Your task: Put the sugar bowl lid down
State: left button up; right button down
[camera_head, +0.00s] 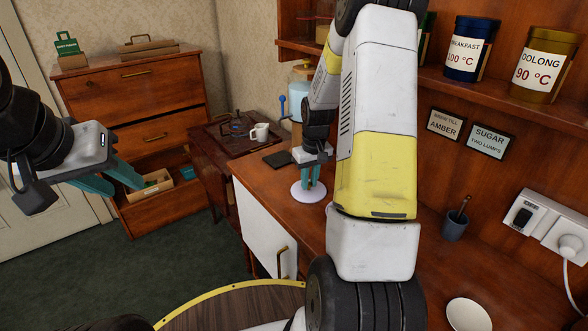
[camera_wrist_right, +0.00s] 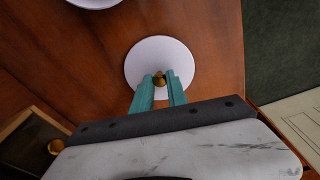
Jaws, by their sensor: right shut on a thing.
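The sugar bowl lid (camera_head: 309,196) is a white disc at the left part of the wooden counter (camera_head: 265,182). In the right wrist view, the lid (camera_wrist_right: 160,55) has a small brass knob (camera_wrist_right: 159,79). My right gripper (camera_head: 308,176) points down and is shut on that knob, with its teal fingers (camera_wrist_right: 161,88) on either side. I cannot tell whether the lid touches the counter or hangs just above it. My left gripper (camera_head: 117,179) is open and empty, out over the floor at the left.
A drinks dispenser (camera_head: 302,78) and a dark flat item (camera_head: 277,158) are close behind the lid. A white dish (camera_head: 468,314) and a grey cup (camera_head: 456,224) stand at the right. A white mug (camera_head: 260,132) is on the lower cabinet. Bare counter surrounds the lid's front.

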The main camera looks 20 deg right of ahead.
aim_at(311, 192)
jog(key=shift+f, duration=0.15)
jog(key=c, duration=1.3)
grip_release()
notch_tip(311, 192, up, 12)
jog(key=s, duration=0.2)
jog(key=s+a+r+t, duration=0.2)
jog(key=s+a+r, duration=0.5)
jog(key=r, duration=0.4)
jog(key=s+a+r+t, duration=0.1)
jog(key=s+a, duration=0.1)
jog(key=s, duration=0.3)
jog(key=s+a+r+t+y, duration=0.1)
jog(key=s+a, duration=0.1)
jog(key=s, duration=0.3)
jog(key=s+a+r+m+y, duration=0.1)
jog(key=s+a, duration=0.1)
jog(key=s, duration=0.2)
jog(key=shift+s+a+r+t, duration=0.1)
jog(key=shift+s+r+t, duration=0.25)
jog(key=shift+s+t, duration=0.05)
